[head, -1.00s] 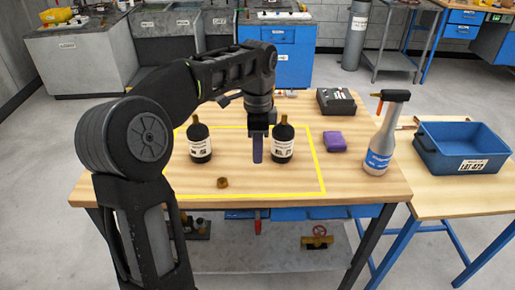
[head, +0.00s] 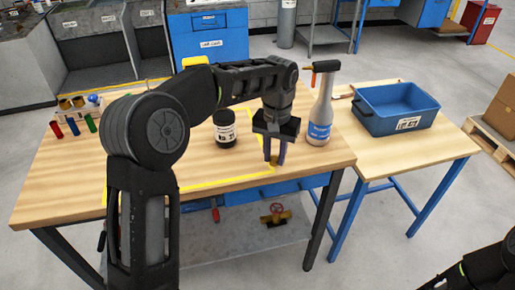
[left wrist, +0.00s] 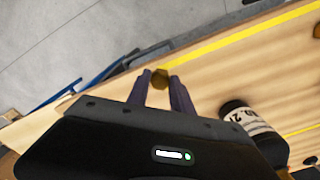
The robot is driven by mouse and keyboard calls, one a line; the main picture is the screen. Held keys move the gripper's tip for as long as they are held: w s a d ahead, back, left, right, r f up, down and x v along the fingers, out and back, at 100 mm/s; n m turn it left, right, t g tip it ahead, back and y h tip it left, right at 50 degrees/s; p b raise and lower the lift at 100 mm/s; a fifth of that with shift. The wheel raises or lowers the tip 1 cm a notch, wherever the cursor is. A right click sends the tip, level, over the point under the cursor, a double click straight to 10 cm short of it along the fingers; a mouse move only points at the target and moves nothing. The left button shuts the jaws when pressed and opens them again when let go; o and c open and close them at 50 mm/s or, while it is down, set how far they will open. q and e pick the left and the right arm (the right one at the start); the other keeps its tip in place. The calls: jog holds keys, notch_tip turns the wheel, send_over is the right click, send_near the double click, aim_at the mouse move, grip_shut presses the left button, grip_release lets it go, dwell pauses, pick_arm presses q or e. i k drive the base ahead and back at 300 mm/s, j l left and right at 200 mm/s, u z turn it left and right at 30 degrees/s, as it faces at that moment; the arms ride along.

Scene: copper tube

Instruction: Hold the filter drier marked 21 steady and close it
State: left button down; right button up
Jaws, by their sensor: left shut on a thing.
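My left gripper (head: 275,162) is above the front right of the wooden table, its dark purple fingers pointing down. In the left wrist view its fingers (left wrist: 162,84) are shut on a small brass cap (left wrist: 160,78) at their tips. A black filter drier (head: 225,129) with a white label stands upright left of the gripper, apart from it. In the left wrist view a drier (left wrist: 248,122) lies right of the fingers, and its label seems to end in 21. The other drier is hidden behind my left arm in the head view. My right gripper is out of view.
A grey spray bottle (head: 320,115) stands just right of the left gripper. A blue bin (head: 396,108) sits on the side table. Yellow tape (head: 215,184) marks the work area. Small coloured items (head: 74,127) stand at the table's left. The front table strip is clear.

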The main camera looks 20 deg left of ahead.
aim_at(224, 120)
jog(key=l+u, duration=0.2)
jog(key=u, duration=0.15)
jog(key=l+u, duration=0.15)
jog(key=u, duration=0.25)
jog(key=l+u, duration=0.2)
jog(key=u, duration=0.15)
jog(key=k+j, duration=0.05)
